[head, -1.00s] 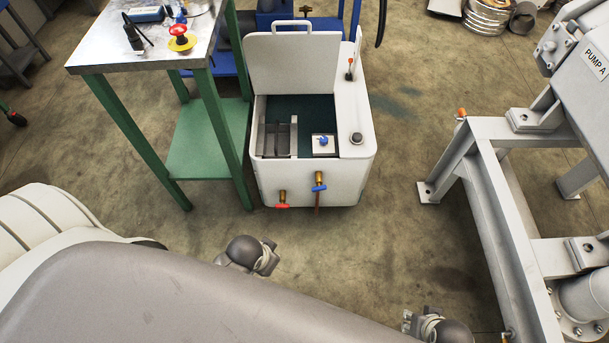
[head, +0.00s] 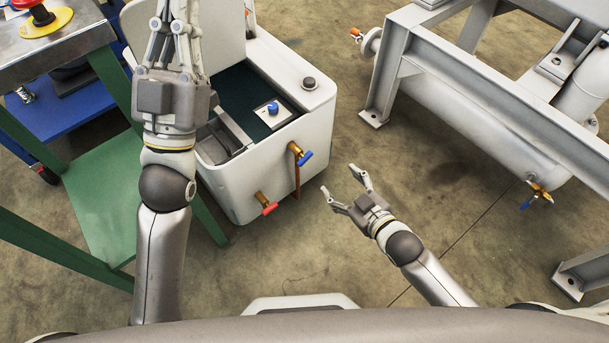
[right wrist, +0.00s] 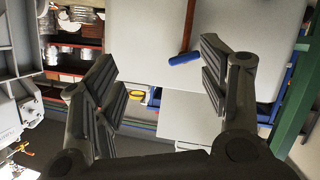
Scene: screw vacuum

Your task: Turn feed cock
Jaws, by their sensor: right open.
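A white machine box (head: 240,195) carries two brass cocks on its front. One has a blue handle (head: 305,158) with a copper pipe (head: 297,182) hanging below it, and the other has a red handle (head: 269,208). My right gripper (head: 340,180) is open and empty, in front of the box and to the right of the blue handle, apart from it. In the right wrist view, the blue handle (right wrist: 185,59) shows beyond the open fingers, towards the right finger. My left gripper (head: 176,25) is raised over the box's left side and hides part of it; its finger opening is unclear.
A green-legged table (head: 98,208) stands close on the left, partly behind my left arm. A grey pump frame (head: 470,90) stands on the right, with another blue-handled cock (head: 537,192) below it. Open floor lies between box and frame.

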